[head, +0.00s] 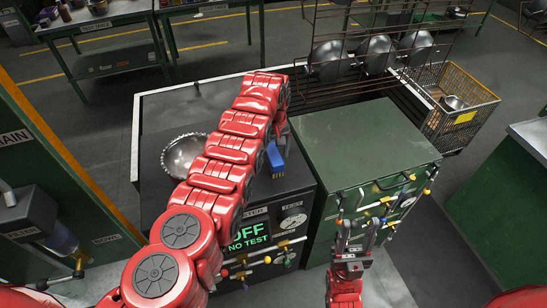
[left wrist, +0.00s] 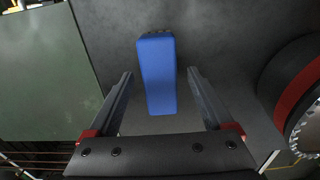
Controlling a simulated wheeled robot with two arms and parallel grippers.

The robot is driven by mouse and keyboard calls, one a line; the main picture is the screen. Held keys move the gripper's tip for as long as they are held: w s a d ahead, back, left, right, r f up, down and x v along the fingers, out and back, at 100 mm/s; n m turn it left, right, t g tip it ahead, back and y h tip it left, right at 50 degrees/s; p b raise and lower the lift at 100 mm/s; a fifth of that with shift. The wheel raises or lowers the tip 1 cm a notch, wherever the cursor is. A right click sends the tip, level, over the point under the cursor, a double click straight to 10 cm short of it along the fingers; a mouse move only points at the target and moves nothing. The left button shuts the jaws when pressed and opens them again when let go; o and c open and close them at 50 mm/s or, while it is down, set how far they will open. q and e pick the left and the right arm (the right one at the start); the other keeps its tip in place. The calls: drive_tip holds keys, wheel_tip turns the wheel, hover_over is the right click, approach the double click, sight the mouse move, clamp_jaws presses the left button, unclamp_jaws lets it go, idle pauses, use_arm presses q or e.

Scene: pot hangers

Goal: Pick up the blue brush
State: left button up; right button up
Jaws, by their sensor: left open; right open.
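The blue brush (head: 275,160) is on the dark top of the cabinet (head: 298,178), near its right side. In the left wrist view the blue brush (left wrist: 158,75) shows as a blue block lying between the two fingers. My left gripper (left wrist: 160,85) is open around it, with a gap on both sides and no visible contact. In the head view my red left arm hides most of that gripper. My right gripper (head: 357,228) is open and empty, low in front of the green cabinet.
A metal bowl (head: 184,156) sits left of my left arm on the dark top. A green cabinet (head: 362,145) stands to the right. Behind it are a wire rack with pans (head: 375,52) and a wire basket (head: 462,105). Valve handles (head: 385,207) stick out in front.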

use_arm(q)
drive_tip(key=shift+f, duration=0.55)
drive_tip(key=shift+c, duration=0.3)
clamp_jaws()
